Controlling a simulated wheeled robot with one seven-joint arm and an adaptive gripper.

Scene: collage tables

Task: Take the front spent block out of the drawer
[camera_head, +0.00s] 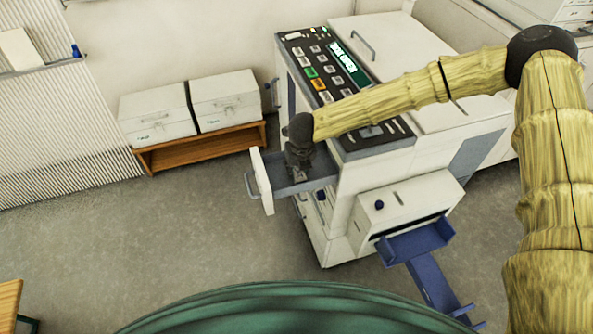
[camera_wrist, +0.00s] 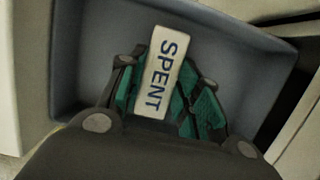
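A small white block marked SPENT (camera_wrist: 160,72) shows upright in the wrist view, slightly tilted, over the grey floor of the drawer (camera_wrist: 235,60). My gripper (camera_wrist: 168,92) has its green-padded fingers close along both sides of this block and appears shut on it. In the head view my gripper (camera_head: 299,172) reaches down into the open drawer (camera_head: 263,180), which sticks out from the left side of the white machine. The block is hidden there behind the gripper. No second block can be made out in the drawer.
The machine's control panel (camera_head: 345,75) lies just above the drawer, under my forearm. A white box with a blue chute (camera_head: 415,242) stands out in front of the machine. Two white cases sit on a wooden shelf (camera_head: 200,147) at the left. Floor left of the drawer is clear.

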